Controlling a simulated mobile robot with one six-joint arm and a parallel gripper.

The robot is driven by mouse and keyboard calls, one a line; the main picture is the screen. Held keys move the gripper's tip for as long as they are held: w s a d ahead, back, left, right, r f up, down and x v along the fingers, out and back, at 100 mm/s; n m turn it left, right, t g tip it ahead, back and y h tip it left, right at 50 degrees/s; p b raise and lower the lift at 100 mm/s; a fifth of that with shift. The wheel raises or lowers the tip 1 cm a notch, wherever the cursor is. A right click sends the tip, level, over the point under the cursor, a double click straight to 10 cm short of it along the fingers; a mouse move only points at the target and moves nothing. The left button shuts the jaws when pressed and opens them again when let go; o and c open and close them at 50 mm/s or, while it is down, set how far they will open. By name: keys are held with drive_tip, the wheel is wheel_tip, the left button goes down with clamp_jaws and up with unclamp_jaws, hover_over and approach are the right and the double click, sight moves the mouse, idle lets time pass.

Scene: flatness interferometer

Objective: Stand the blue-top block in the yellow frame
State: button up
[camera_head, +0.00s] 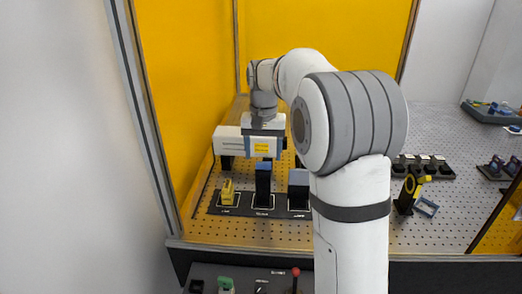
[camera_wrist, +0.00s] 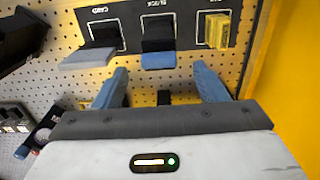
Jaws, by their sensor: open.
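The blue-top block (camera_head: 263,187) is tall and dark and stands upright in the middle place of a black strip. In the wrist view its blue top (camera_wrist: 158,61) lies ahead of the fingers, midway between them. My gripper (camera_head: 263,153) is above the block, pointing down, open and empty. In the wrist view its two blue fingers (camera_wrist: 159,76) are spread wide, apart from the block. A yellow ring-shaped piece (camera_head: 410,187) on a black stand is at the right of the bench. I cannot tell whether it is the yellow frame.
A yellow piece (camera_head: 227,193) stands left of the block, and a dark piece with a grey-blue top (camera_head: 298,189) stands right of it. A white instrument (camera_head: 229,141) is close behind my gripper. A black row of holders (camera_head: 424,168) sits at right. Yellow panels wall the left and back.

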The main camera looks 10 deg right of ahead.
sight(263, 168)
drive_tip(key=shift+w+f, duration=0.1)
drive_tip(key=shift+f, duration=3.75)
drive_tip(key=shift+c, duration=0.5)
drive_tip(key=c, duration=1.2)
drive_tip(key=shift+o, duration=0.2)
drive_tip(key=shift+r, duration=0.1)
drive_tip(key=shift+r+p, duration=0.1)
drive_tip(key=shift+p, duration=0.2)
drive_tip(key=shift+r+p, duration=2.35)
drive_tip(key=shift+r, duration=0.65)
